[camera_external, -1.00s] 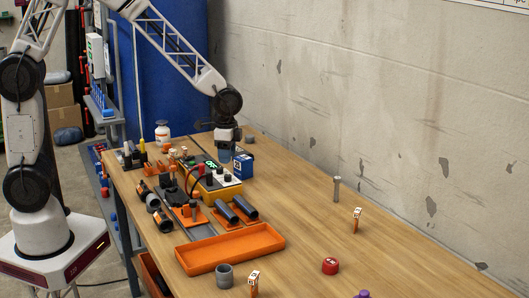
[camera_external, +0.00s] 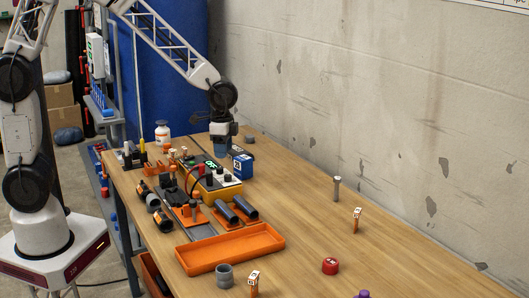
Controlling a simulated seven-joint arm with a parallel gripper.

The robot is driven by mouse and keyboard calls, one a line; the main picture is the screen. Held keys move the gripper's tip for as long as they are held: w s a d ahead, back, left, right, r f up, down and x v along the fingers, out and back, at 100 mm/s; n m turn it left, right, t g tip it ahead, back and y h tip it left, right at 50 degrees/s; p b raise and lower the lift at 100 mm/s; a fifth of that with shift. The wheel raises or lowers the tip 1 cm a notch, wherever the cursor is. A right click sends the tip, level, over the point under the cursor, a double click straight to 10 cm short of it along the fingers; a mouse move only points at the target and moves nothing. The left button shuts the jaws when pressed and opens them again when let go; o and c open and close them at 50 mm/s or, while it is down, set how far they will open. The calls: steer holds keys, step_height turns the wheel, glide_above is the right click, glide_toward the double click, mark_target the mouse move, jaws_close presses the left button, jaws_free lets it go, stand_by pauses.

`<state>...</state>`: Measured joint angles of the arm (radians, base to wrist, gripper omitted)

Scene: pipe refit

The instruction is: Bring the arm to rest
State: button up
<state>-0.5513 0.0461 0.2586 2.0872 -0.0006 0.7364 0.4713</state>
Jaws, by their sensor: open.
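My gripper (camera_external: 222,147) hangs pointing down over the far part of the wooden workbench (camera_external: 330,230), at the end of my bent arm. It is above and behind the yellow meter box (camera_external: 222,186). A blue box (camera_external: 242,163) stands close to its right. The fingers are small and partly lost against the things behind them. I see nothing clearly held between them.
An orange tray (camera_external: 230,250) lies at the near left, with dark pipes (camera_external: 243,208) behind it. A white bottle (camera_external: 162,132) stands at the back left. A red cap (camera_external: 330,265) and an upright bolt (camera_external: 337,188) stand right. The bench's right middle is mostly clear.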

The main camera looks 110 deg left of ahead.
steer(key=s+d+r+t, duration=0.1)
steer(key=s+d+r, duration=0.4)
steer(key=d, duration=0.5)
steer(key=s+d+r, duration=0.3)
steer(key=d+r, duration=0.5)
steer(key=d, duration=0.2)
steer(key=s+d+r+m+t, duration=0.1)
steer(key=s+d+r, duration=0.3)
steer(key=s+d, duration=0.9)
steer(key=s, duration=0.3)
